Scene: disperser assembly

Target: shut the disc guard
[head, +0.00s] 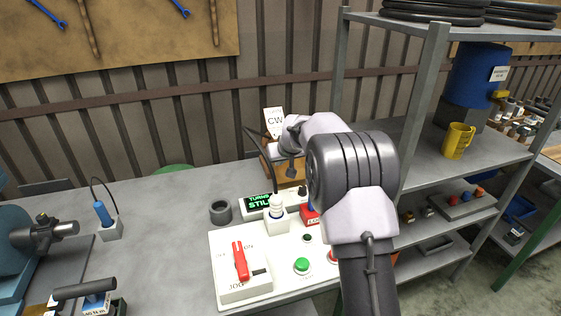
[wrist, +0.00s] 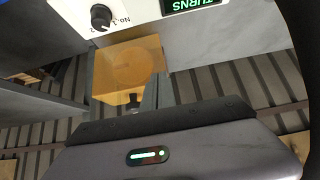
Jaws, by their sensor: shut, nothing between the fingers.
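The disc guard is a translucent orange box (wrist: 122,72) in the wrist view, beside the panel with the dial. A round disc shape shows through it. In the head view its orange-brown side (head: 284,171) shows behind the display, partly hidden by my arm. I cannot tell how far the guard is open. My gripper (wrist: 136,98) is shut and empty; its dark tips show at the guard's lower edge in the wrist view. I cannot tell whether they touch it. In the head view the gripper is mostly hidden around the guard.
A white control panel (head: 228,248) with a red switch (head: 240,261) and a green button (head: 302,266) stands in front. A display (head: 262,203) and a grey ring (head: 221,212) lie behind it. A CW card (head: 274,122) stands at the back. Shelving (head: 425,100) rises on the right.

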